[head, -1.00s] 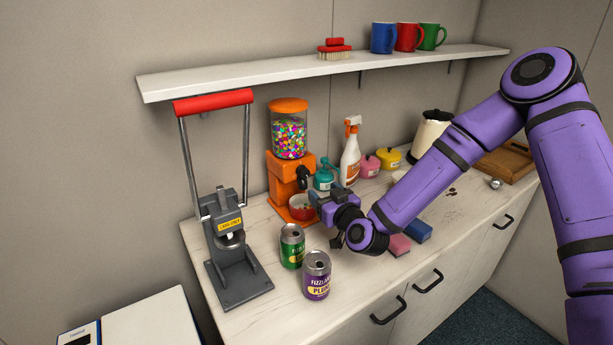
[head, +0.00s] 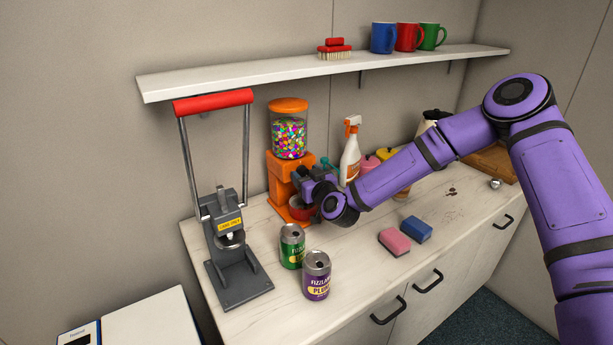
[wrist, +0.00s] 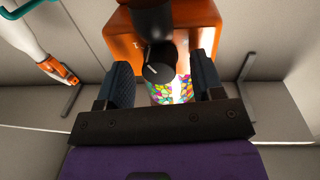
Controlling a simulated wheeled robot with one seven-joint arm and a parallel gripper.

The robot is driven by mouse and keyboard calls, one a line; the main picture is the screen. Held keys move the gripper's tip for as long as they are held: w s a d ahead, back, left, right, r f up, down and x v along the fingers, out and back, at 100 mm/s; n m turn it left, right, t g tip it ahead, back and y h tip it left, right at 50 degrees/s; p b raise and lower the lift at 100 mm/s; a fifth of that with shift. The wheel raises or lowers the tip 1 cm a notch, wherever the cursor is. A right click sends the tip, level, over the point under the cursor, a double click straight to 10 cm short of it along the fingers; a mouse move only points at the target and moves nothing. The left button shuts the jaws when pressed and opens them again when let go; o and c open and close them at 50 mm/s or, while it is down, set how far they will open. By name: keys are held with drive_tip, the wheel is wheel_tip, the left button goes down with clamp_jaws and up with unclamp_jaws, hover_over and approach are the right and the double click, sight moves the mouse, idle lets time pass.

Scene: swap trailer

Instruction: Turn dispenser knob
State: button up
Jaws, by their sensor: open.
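The orange candy dispenser (head: 281,172) stands on the counter at the back, with a clear globe (head: 288,135) of colourful candies. Its black knob (wrist: 159,66) shows in the wrist view, between the two dark fingers of my gripper (wrist: 164,82). The fingers are apart, with gaps on both sides of the knob. In the head view my gripper (head: 306,176) is at the dispenser's front and hides the knob. A red bowl (head: 303,210) below the dispenser's front is partly hidden by my gripper.
A can crusher (head: 236,262) with a red handle stands left. A green can (head: 291,246) and a purple can (head: 316,275) stand in front. A spray bottle (head: 350,152) is right of the dispenser. Pink (head: 394,241) and blue (head: 416,229) sponges lie on the counter. A shelf (head: 300,72) runs above.

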drive_tip(key=c, duration=0.9)
drive_tip(key=shift+m, duration=2.2)
drive_tip(key=o, duration=0.9)
drive_tip(key=v, duration=1)
drive_tip(key=shift+s+d+r, duration=0.25)
drive_tip(key=shift+s, duration=0.1)
